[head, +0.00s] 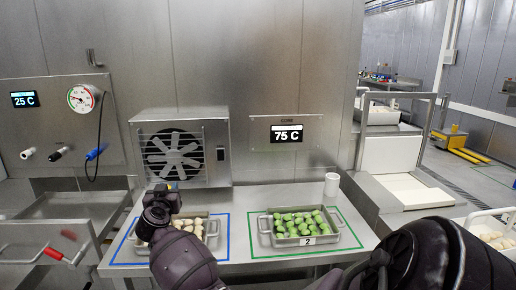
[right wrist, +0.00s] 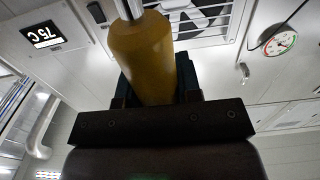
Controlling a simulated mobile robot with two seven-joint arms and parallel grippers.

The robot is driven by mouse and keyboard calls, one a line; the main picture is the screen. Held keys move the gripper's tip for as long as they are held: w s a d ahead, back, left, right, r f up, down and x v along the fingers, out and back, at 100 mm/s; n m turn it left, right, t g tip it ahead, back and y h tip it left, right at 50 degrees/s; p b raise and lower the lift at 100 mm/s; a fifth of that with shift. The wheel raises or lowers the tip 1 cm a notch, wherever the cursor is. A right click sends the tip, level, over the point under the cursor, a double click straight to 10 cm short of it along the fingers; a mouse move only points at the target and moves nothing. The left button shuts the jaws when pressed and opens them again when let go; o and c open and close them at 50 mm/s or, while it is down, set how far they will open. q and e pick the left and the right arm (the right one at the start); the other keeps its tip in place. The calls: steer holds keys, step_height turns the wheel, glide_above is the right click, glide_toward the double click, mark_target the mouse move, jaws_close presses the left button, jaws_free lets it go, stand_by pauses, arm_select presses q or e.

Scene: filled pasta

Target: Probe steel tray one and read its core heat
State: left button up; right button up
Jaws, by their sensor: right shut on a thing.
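My right gripper (head: 162,197) is in front of the left steel tray and hides its left part. In the right wrist view it is shut on a yellow cylindrical handle (right wrist: 143,60) with a bright metal shaft (right wrist: 130,8). The far end of the shaft is out of view. Steel tray one (head: 214,231) holds pale filled pasta inside a blue outline; its number is hidden. Steel tray two (head: 336,243), labelled 2, holds green pasta inside a green outline. A wall display (head: 287,133) reads 75 C. My left gripper is not in view.
A panel at left has a 25 C display (head: 24,99), a round dial (head: 82,98) and white, black and blue-handled plugs or probes. A fan unit (head: 180,150) stands behind tray one. A white cup (head: 332,184) stands behind tray two. The bench between the trays is narrow.

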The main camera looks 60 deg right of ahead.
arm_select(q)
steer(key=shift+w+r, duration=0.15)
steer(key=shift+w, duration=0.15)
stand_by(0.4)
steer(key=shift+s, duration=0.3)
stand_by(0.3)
